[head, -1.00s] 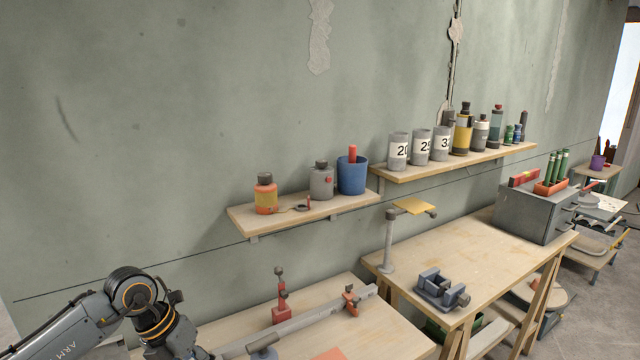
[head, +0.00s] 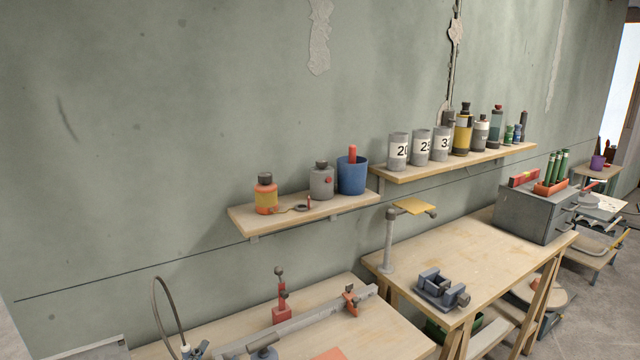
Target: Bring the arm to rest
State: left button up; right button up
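Neither of my grippers shows in the head view, and no arm link is in view. Whether the grippers are open, shut or holding something is hidden. The near workbench (head: 385,335) fills the bottom middle, with a long grey bar tool (head: 315,318) and a red upright clamp (head: 281,305) on it. A dark thin cable or hose (head: 157,300) arches up at the lower left.
A second bench (head: 480,244) at the right holds a grey vise (head: 441,290), a pipe stand (head: 389,240) and a grey metal box (head: 530,212). Wall shelves (head: 330,209) and (head: 465,162) carry bottles, numbered cans and a blue cup (head: 352,175).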

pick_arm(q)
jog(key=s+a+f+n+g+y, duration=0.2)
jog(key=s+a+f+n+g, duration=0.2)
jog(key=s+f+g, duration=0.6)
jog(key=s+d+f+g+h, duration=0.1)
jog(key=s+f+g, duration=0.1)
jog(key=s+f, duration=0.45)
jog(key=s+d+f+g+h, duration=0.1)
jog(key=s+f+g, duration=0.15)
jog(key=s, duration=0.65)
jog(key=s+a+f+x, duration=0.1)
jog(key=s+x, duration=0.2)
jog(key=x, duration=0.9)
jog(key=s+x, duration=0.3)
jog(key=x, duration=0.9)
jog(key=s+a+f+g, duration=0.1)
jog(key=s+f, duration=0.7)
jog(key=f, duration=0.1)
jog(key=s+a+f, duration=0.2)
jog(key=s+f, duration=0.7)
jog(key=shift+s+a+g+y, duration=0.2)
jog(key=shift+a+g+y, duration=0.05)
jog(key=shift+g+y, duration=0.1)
